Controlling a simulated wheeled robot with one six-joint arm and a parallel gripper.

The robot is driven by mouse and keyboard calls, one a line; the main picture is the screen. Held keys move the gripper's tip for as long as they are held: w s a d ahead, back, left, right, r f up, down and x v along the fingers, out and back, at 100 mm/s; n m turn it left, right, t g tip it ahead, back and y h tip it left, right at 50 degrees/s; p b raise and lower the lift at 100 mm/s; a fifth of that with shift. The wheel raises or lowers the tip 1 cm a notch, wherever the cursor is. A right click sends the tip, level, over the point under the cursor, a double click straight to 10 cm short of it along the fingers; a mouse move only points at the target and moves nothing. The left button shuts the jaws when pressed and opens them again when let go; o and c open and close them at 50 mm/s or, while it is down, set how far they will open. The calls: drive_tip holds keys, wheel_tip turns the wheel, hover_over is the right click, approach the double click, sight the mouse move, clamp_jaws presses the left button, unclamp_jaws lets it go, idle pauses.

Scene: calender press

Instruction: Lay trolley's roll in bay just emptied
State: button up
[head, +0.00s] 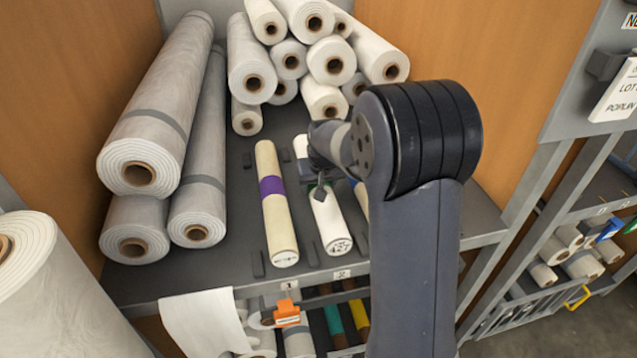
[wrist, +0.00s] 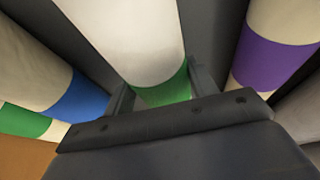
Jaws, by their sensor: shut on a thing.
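A white roll with a green band (head: 329,218) and "427" on its near end lies lengthwise on the shelf at bay label 2 (head: 342,274). My gripper (head: 318,190) is above its middle, shut on it. In the wrist view, the fingers (wrist: 160,92) straddle this white roll (wrist: 125,40) at its green band. Whether the roll rests fully on the shelf cannot be told. A cream roll with a purple band (head: 274,205) lies in bay 1, to the left. A blue-banded roll (head: 362,197) lies to the right, mostly hidden by my arm.
Low dark dividers (head: 311,250) stand between the bays. Large grey rolls (head: 165,110) are stacked at the left, and several white rolls (head: 300,55) are piled at the back. An orange tag (head: 287,312) hangs below bay 1. A rack (head: 560,235) stands at the right.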

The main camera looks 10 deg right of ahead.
drive_tip(key=shift+r, duration=0.1)
drive_tip(key=o, duration=1.3)
drive_tip(key=shift+f, duration=0.2)
drive_tip(key=shift+c, duration=0.2)
drive_tip(key=shift+r, duration=0.1)
drive_tip(key=shift+r, duration=0.2)
drive_tip(key=v, duration=1.1)
drive_tip(key=shift+s+r, duration=0.25)
drive_tip(key=shift+r, duration=0.1)
drive_tip(key=shift+f, duration=0.15)
